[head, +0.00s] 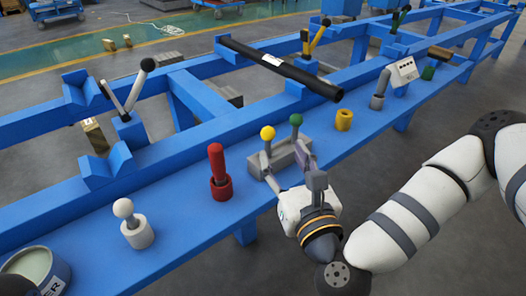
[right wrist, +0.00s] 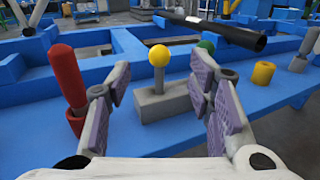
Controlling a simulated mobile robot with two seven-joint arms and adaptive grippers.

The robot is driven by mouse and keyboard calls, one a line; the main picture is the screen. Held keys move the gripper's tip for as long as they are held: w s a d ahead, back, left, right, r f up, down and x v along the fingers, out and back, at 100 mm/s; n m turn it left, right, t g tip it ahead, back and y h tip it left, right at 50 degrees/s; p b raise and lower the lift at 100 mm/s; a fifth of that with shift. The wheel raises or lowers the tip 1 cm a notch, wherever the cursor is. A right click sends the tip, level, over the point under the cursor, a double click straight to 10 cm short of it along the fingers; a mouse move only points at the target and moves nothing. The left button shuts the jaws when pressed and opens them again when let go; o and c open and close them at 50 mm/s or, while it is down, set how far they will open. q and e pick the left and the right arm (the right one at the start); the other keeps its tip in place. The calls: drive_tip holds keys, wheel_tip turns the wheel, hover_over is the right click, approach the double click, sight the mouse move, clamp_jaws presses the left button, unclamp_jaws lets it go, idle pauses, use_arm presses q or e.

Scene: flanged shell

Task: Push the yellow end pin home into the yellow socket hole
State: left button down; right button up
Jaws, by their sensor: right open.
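The yellow end pin (head: 267,133) has a yellow ball on a grey shaft and stands upright in a grey block (right wrist: 165,104). In the right wrist view the yellow ball (right wrist: 159,56) shows between my open fingers. The yellow socket (head: 344,119) is a short ring on the blue bench, right of the block, and shows in the right wrist view (right wrist: 263,74); nothing stands in it. My right gripper (head: 284,162) is open at the near side of the block, its fingers spread and pointing at the pin, apparently not touching it. My left gripper is out of view.
A green-topped pin (head: 296,120) stands close right of the yellow one. A red pin (head: 217,160) sits in a red socket on the left, near my gripper's left finger. A white-balled pin (head: 123,209) is further left. A black tube (head: 280,66) lies behind.

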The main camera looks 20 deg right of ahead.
sight(270, 137)
drive_tip(key=w, duration=0.3)
drive_tip(key=w+f, duration=0.1)
drive_tip(key=w, duration=0.6)
drive_tip(key=shift+w+d+f+b, duration=0.25)
drive_tip(key=shift+w+b, duration=0.15)
clamp_jaws()
